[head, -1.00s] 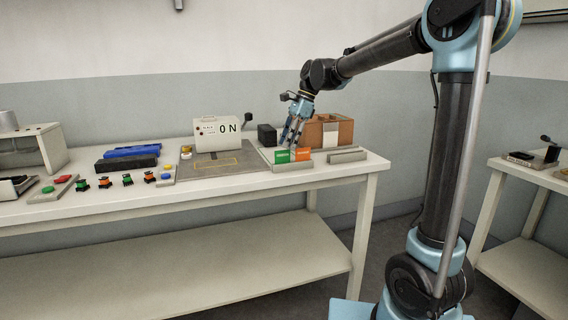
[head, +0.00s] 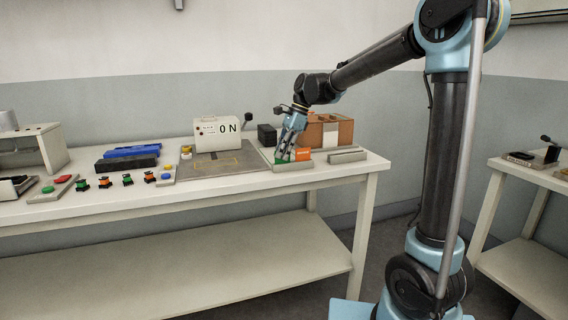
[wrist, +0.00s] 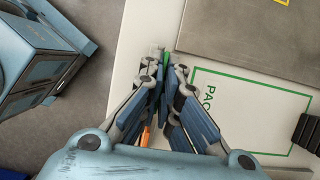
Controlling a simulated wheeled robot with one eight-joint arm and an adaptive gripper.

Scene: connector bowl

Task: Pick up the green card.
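The green card (head: 279,159) stands in a low light holder (head: 292,166) at the right of the table, mostly hidden behind my fingers in the head view. In the wrist view the green card (wrist: 167,58) shows edge-on as a thin strip between my fingertips. My gripper (head: 285,155) is down at the card, pointing downward. In the wrist view my gripper (wrist: 166,70) has its fingers on both sides of the card with a small gap showing, so it looks open. Contact with the card cannot be made out.
An orange card (head: 303,154) stands close to the right of the green one. An empty holder (head: 347,156) lies further right. A brown box (head: 345,132) and a black block (head: 266,135) are behind. A grey mat (head: 200,170) lies to the left.

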